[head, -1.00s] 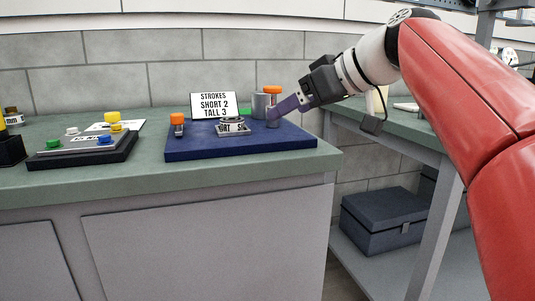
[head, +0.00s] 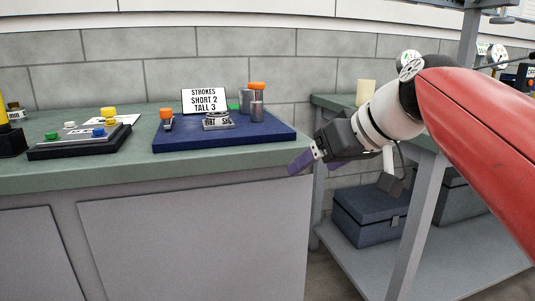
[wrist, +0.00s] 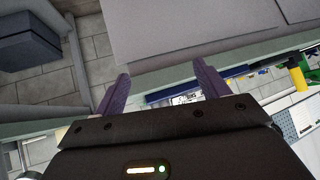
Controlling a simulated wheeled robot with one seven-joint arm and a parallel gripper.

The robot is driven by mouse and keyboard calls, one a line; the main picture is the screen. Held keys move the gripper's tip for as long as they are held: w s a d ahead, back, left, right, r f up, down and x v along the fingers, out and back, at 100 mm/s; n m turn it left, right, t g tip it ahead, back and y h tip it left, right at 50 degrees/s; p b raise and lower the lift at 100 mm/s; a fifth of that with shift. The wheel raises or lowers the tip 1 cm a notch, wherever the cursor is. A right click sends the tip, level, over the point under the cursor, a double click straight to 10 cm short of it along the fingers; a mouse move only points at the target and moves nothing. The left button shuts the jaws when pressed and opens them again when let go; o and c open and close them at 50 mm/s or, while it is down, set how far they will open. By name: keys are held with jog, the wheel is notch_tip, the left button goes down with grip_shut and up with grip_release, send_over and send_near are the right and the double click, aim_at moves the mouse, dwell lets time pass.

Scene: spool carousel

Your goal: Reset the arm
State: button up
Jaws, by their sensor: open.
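My gripper (head: 304,163) is off the right end of the green counter (head: 90,178), in front of its corner, in the head view. In the wrist view my gripper (wrist: 162,88) has its two purple fingers spread apart with nothing between them. The blue board (head: 225,137) lies on the counter to the left of my gripper. On it stand a small orange-capped post (head: 167,118), a larger orange-capped post (head: 257,90), grey cylinders (head: 246,101) and a sign (head: 204,101) reading "STROKES SHORT 2 TALL 3".
A black panel with coloured buttons (head: 80,146) sits left on the counter. A gap lies between counter and table. A tiled wall is behind.

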jog(key=s+d+f+m+h, duration=0.3)
jog(key=s+f, duration=0.5)
jog(key=f, duration=0.3)
jog(key=s+d+f+m+g+h+p, duration=0.1)
jog(key=s+d+f+m+h, duration=0.1)
jog(key=s+f, duration=0.6)
notch_tip(320, 180, down, 4)
jog(key=shift+s+d+f+m+g+h, duration=0.3)
jog(key=shift+d+m+h, duration=0.1)
jog(key=shift+d+h, duration=0.25)
jog(key=shift+r, duration=0.1)
